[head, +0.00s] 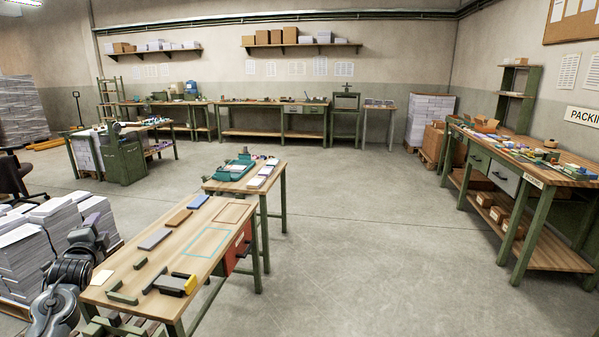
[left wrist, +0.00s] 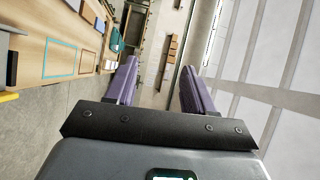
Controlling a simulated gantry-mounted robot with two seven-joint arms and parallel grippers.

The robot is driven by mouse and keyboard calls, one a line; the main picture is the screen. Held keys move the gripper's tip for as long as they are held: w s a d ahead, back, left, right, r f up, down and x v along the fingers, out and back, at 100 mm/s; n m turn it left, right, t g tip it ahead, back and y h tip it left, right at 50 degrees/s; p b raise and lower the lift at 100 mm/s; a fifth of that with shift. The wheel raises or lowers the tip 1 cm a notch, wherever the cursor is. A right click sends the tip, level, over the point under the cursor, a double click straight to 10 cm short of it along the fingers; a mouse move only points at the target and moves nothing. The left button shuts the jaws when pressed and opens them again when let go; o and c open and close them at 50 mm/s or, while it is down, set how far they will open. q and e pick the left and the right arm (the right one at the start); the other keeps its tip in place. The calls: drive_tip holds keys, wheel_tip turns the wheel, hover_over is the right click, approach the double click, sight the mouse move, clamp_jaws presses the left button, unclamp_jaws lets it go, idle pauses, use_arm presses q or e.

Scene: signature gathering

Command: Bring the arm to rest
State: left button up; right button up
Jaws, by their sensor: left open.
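My left arm comes in at the lower left of the head view, beside the left end of the near workbench (head: 205,243). Its gripper (head: 88,238) is in the air between the paper stacks and the bench. In the left wrist view the two purple-grey fingers of my left gripper (left wrist: 159,66) stand wide apart with nothing between them. The wrist view is turned on its side, with the bench (left wrist: 32,32) at its left. My right gripper is in neither view.
The near bench holds a grey block (head: 155,239), a brown block (head: 179,218), a blue block (head: 198,201), a black-and-yellow item (head: 175,282) and green corner pieces. Paper stacks (head: 30,250) stand close to my left arm. The floor (head: 350,240) right of the bench is clear.

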use_arm(q)
drive_tip(key=s+f+n+g+h, duration=0.3)
drive_tip(key=s+f+n+g, duration=1.05)
drive_tip(key=f+n, duration=0.3)
drive_tip(key=s+d+f+m, duration=0.2)
drive_tip(key=s+d+f, duration=0.1)
drive_tip(key=d+f, duration=0.45)
drive_tip(key=s+d+f+m, duration=0.2)
drive_tip(key=s+d+f, duration=0.1)
drive_tip(key=d+f, duration=0.45)
drive_tip(key=s+d+f+m+h, duration=0.1)
drive_tip(key=s+d+f, duration=0.2)
drive_tip(key=s+d, duration=0.45)
drive_tip(key=s+d+f+m+h, duration=0.1)
drive_tip(key=s+d+f, duration=0.3)
drive_tip(key=s+d, duration=0.4)
drive_tip(key=s+d+r+h, duration=0.15)
drive_tip(key=s+d, duration=0.25)
drive_tip(key=s, duration=0.4)
drive_tip(key=s+d+r+h, duration=0.1)
drive_tip(key=s+d+r, duration=0.2)
drive_tip(key=s, duration=0.5)
wheel_tip(320, 180, up, 46)
drive_tip(key=p, duration=4.6)
drive_tip(key=shift+f+t, duration=0.15)
drive_tip(key=shift+t, duration=0.2)
drive_tip(key=shift+w, duration=0.1)
